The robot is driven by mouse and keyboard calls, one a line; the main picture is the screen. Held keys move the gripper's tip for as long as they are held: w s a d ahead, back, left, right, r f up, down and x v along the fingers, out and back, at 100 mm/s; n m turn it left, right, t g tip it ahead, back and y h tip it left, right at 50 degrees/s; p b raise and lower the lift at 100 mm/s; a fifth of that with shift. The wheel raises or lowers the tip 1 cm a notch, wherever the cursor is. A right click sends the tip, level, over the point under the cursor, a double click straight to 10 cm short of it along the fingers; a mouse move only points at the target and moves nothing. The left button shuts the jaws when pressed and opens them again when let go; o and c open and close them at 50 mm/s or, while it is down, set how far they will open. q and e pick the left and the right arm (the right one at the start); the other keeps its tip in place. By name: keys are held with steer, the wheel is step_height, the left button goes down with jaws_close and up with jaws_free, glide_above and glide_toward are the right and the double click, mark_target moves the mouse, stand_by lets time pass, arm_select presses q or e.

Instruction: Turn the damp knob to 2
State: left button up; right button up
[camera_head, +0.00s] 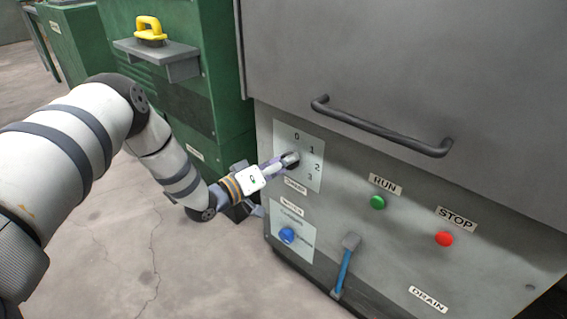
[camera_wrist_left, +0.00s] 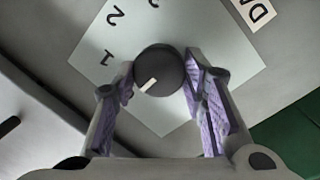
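The damp knob (camera_head: 291,159) is a dark round knob on a pale dial plate (camera_head: 312,140) marked 0, 1, 2 and 3, on the grey machine's front. My left gripper (camera_head: 288,161) is at the knob and covers part of it. In the left wrist view the knob (camera_wrist_left: 159,70) sits between the purple-padded fingertips of the left gripper (camera_wrist_left: 159,80), which meet its two sides. Its white pointer mark aims to the lower left, away from the visible 2 (camera_wrist_left: 115,17) and past the 1 (camera_wrist_left: 108,57). The 0 is hidden there. My right gripper is not in view.
A grey bar handle (camera_head: 382,127) sticks out above the panel. A green RUN button (camera_head: 377,202), a red STOP button (camera_head: 444,239), a blue knob (camera_head: 287,235) and a blue-handled lever (camera_head: 344,268) are nearby. A green cabinet (camera_head: 215,110) stands to the left.

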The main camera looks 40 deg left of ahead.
arm_select(q)
steer(key=shift+c, duration=0.6)
steer(key=shift+r+m+p, duration=0.1)
steer(key=shift+m+p, duration=0.2)
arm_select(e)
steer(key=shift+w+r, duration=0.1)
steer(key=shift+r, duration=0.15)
arm_select(q)
steer(key=shift+d+r+m+g+y+p, duration=0.15)
steer(key=shift+m+y+p, duration=0.25)
steer(key=shift+m+p, duration=1.6)
steer(key=shift+f+m+g+y+p, duration=0.15)
steer(key=shift+m+y+p, duration=0.5)
steer(key=shift+m, duration=2.55)
steer(key=shift+d+r+m+g+y+p, duration=0.1)
steer(key=shift+m+g+y+p, duration=0.1)
steer(key=shift+m+p, duration=1.9)
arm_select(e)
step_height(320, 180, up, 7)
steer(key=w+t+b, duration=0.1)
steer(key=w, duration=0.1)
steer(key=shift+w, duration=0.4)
arm_select(q)
steer(key=shift+m, duration=0.7)
steer(key=o, duration=1.2)
steer(key=shift+c, duration=0.2)
